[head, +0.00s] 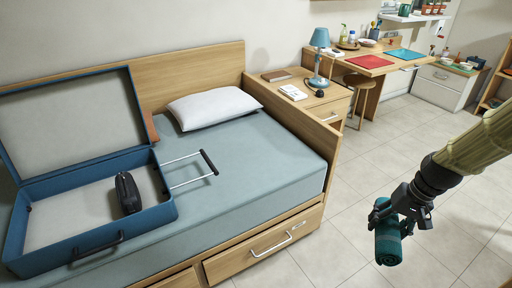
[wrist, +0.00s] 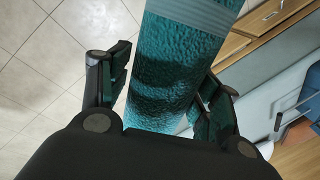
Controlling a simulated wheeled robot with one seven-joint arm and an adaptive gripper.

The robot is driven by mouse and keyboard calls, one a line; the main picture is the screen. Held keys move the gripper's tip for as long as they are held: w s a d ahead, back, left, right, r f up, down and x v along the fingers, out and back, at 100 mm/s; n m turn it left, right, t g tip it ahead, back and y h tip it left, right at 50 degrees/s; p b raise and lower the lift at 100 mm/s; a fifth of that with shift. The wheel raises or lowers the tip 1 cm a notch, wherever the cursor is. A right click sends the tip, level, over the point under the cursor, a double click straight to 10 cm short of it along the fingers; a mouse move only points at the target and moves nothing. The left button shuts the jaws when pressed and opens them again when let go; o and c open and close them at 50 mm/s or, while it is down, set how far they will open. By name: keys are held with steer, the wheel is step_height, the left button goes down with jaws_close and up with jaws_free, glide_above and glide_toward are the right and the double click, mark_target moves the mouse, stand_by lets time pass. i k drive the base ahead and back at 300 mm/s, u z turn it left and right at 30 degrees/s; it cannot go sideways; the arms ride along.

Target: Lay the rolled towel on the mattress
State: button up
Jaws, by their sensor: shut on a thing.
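The rolled towel (head: 389,243) is a teal roll that hangs below my gripper (head: 398,212) in the head view, over the floor to the right of the bed. In the wrist view the towel (wrist: 175,65) runs between the two fingers of my gripper (wrist: 165,95), which is shut on it. A paler band crosses its upper end there. The mattress (head: 255,160) is grey-blue and lies in a wooden bed frame, apart from the towel. The mattress's right half is mostly bare.
An open blue suitcase (head: 70,248) with a dark object (head: 128,193) inside lies on the mattress's left. A white pillow (head: 213,108) is at the head end. A wooden side panel (head: 292,108) borders the bed by the nightstand (head: 325,108) and lamp (head: 319,50).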

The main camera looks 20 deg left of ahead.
mark_target(267, 156)
steer(key=z, duration=0.9)
steer(key=k, duration=0.7)
steer(key=u, duration=1.45)
steer(key=i, duration=1.1)
